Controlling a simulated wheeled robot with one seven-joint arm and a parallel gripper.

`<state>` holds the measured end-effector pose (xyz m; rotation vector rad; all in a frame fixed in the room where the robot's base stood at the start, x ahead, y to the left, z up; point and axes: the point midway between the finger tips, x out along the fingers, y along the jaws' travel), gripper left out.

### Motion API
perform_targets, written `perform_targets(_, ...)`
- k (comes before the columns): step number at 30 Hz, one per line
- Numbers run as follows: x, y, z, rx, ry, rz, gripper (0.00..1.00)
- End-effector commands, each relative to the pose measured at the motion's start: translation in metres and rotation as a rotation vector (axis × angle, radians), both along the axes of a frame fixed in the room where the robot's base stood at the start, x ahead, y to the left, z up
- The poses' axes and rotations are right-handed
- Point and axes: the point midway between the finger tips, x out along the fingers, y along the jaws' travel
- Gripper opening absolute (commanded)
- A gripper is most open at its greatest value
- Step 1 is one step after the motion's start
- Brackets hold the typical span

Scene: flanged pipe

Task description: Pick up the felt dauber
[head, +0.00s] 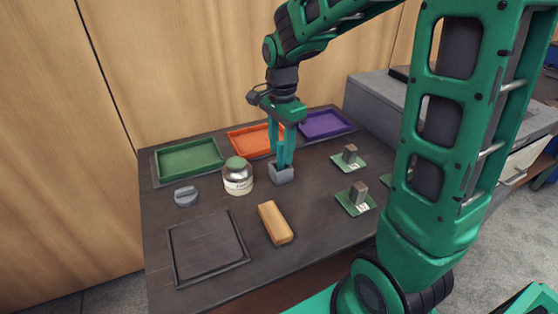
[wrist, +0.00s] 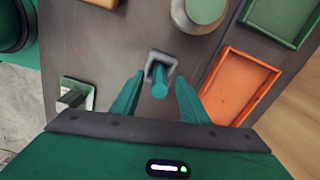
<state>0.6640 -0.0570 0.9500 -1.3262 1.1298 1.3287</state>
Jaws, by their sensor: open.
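The felt dauber appears to be the teal round handle (wrist: 159,80) standing in a small grey square holder (wrist: 163,58), seen in the wrist view. The holder also shows in the head view (head: 282,175), right of a jar. My gripper (head: 282,160) points down above the holder. In the wrist view my gripper (wrist: 160,77) is open, with one finger on each side of the handle and visible gaps. The dauber's lower end is hidden in the holder. In the head view the fingers mostly hide the handle.
A green-topped jar (head: 238,178) stands close left of the holder. Green (head: 160,165), orange (head: 234,143) and purple (head: 304,128) trays line the back. A tan block (head: 275,223) lies in front. Grey blocks on green plates (head: 349,157) stand to the right.

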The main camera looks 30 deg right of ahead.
Motion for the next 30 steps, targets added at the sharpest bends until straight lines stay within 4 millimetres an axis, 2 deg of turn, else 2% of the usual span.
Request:
perform_targets(9,0.0,0.0,-0.006,0.0,-0.001,0.0,0.4)
perform_targets(10,0.0,0.0,-0.006,0.0,-0.001,0.0,0.38)
perform_targets(15,0.0,0.0,-0.006,0.0,-0.001,0.0,0.0)
perform_targets(25,0.0,0.0,-0.005,0.0,-0.001,0.0,0.0)
perform_targets(30,0.001,0.0,0.004,0.0,-0.003,0.0,0.0)
